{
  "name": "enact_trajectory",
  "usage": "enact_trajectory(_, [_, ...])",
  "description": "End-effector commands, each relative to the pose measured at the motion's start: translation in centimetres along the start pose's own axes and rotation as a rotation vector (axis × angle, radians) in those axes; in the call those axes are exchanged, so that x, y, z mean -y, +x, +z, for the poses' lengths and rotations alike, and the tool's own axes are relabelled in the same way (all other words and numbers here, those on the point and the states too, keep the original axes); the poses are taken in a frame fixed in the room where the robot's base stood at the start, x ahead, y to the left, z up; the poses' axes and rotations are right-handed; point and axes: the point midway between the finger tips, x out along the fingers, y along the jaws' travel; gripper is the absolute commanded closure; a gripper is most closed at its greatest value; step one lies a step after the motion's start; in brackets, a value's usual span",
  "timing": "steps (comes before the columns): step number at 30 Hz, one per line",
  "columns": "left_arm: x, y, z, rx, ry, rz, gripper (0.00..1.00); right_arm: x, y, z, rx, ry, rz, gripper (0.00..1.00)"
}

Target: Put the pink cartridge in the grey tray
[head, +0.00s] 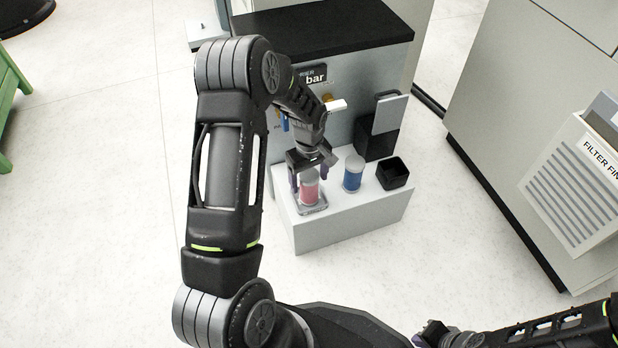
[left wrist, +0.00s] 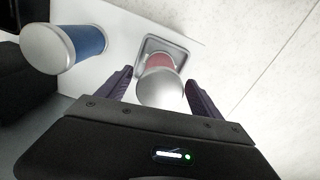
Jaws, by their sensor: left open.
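The pink cartridge (head: 309,190) has a pale grey lid and stands upright in the small grey tray (head: 322,207) on the white ledge. In the left wrist view the cartridge (left wrist: 160,88) shows lid-first, with the tray's rim (left wrist: 178,43) around its base. My left gripper (head: 309,178) is above the tray with its fingers on either side of the cartridge. In the left wrist view the gripper (left wrist: 158,88) is open, with a gap visible at the right finger. My right gripper (head: 440,335) is partly in view at the bottom edge; its jaws are unclear.
A blue cartridge (head: 353,174) stands to the right on the white ledge (head: 350,222). An open black box (head: 393,173) is at the ledge's right end. A grey cabinet with a black top (head: 325,27) rises behind. Open floor lies in front.

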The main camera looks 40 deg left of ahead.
Motion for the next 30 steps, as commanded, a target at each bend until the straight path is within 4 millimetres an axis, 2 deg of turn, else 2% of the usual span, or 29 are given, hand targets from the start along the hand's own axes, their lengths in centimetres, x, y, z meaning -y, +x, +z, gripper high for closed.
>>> enact_trajectory(5, [0.0, -0.6, 0.0, 0.0, 0.0, 0.001, 0.24, 0.1, -0.4, 0.0, 0.001, 0.0, 0.0, 1.0])
enact_trajectory(8, [-0.1, -1.6, 0.0, -0.001, 0.0, 0.001, 0.24, 0.2, -0.8, 0.0, 0.003, 0.0, 0.0, 1.0])
enact_trajectory(21, [-0.1, -10.2, 0.0, -0.002, 0.001, 0.002, 0.24, 1.2, -3.9, 0.4, 0.02, -0.002, 0.0, 1.0])
enact_trajectory(25, [0.0, -11.8, 0.0, -0.001, 0.0, 0.001, 0.24, 1.4, -4.3, 0.5, 0.023, -0.003, -0.001, 1.0])
enact_trajectory(30, [0.0, -12.3, 0.0, 0.0, 0.0, 0.0, 0.24, 1.4, -4.4, 0.5, 0.024, -0.003, -0.001, 1.0])
